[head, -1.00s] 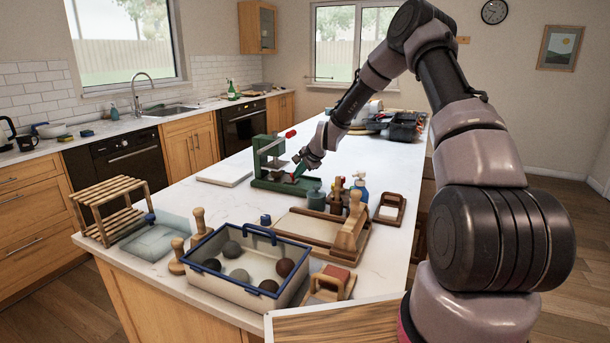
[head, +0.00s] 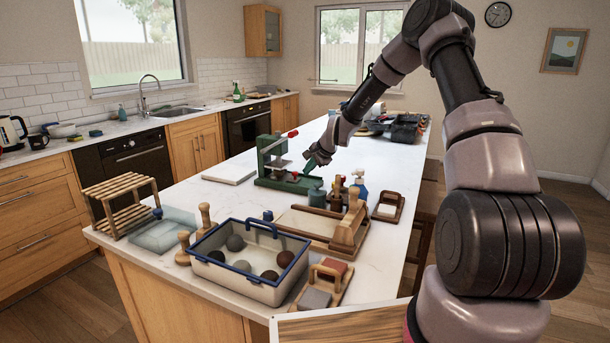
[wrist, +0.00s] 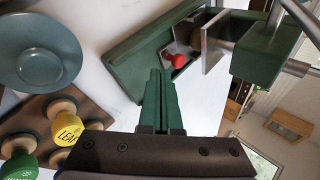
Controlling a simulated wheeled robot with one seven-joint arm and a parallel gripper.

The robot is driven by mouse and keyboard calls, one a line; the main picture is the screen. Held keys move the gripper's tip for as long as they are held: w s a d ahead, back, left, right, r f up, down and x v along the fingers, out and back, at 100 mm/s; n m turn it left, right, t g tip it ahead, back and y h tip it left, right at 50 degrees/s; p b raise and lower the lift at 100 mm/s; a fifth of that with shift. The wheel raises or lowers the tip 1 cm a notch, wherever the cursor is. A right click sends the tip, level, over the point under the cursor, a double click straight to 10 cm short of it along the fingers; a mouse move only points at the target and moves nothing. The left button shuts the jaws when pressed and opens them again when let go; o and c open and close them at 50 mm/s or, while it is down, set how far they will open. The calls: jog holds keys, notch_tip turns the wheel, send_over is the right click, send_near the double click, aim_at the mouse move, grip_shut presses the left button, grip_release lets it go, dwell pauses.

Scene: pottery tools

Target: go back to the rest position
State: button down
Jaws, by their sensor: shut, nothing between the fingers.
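My gripper (head: 309,168) is shut and empty, with its green fingers together. It is in the air just right of the green press (head: 266,160), and I cannot tell its exact height above the counter. In the wrist view the shut fingers (wrist: 159,80) point toward the base of the press (wrist: 150,50). A small red knob (wrist: 178,61) shows on the press beyond the fingertips. My arm reaches over the island from the right.
A blue spray bottle (head: 359,187), wooden tray (head: 310,226) and blue-rimmed bin (head: 235,283) are nearer. Dark bins (head: 405,130) stand farther back. The counter's right middle is clear.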

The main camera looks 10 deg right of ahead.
jog(key=s+d+r+n+h, duration=0.1)
jog(key=s+d+r+n, duration=0.2)
jog(key=s+r, duration=0.85)
jog(key=s+d+r+n+h, duration=0.1)
jog(key=s+d+r+n, duration=0.15)
jog(key=s+r, duration=0.9)
jog(key=s+d+r+n, duration=0.1)
jog(key=s+r, duration=0.2)
jog(key=s, duration=0.8)
jog(key=s+d+r+n, duration=0.1)
jog(key=s+r, duration=0.3)
jog(key=s, duration=0.8)
jog(key=shift+d+r, duration=0.3)
jog(key=shift+d, duration=0.4)
